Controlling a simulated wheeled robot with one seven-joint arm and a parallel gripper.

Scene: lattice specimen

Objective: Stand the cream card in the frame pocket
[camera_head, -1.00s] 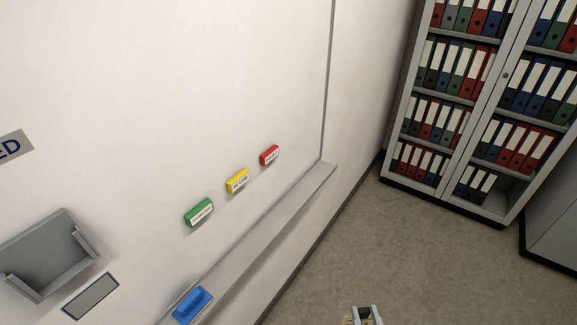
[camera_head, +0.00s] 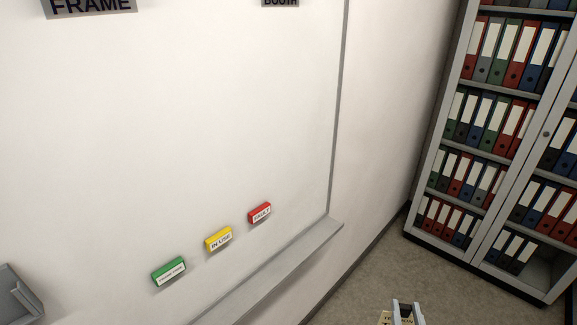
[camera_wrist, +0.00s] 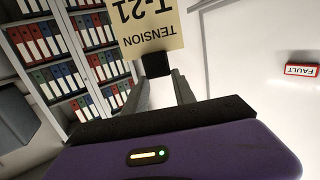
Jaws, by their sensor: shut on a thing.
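The cream card (camera_wrist: 150,32) shows at the top of the wrist view, printed "TENSION T-21" and upside down there. My gripper (camera_wrist: 157,68) is shut on it by a dark block at its edge. In the head view my gripper (camera_head: 405,311) is at the bottom edge, with a bit of the cream card (camera_head: 384,318) beside it. A sign reading FRAME (camera_head: 90,6) is at the top left of the whiteboard, cut by the picture edge. A grey pocket (camera_head: 18,298) is partly in view at the lower left. No pocket shows beside the FRAME sign.
A green magnet (camera_head: 168,271), a yellow magnet (camera_head: 219,239) and a red magnet (camera_head: 260,213) sit on the whiteboard above its ledge (camera_head: 285,270). A BOOTH sign (camera_head: 280,3) is at the top. A binder cabinet (camera_head: 440,190) stands at the right. Open floor lies between.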

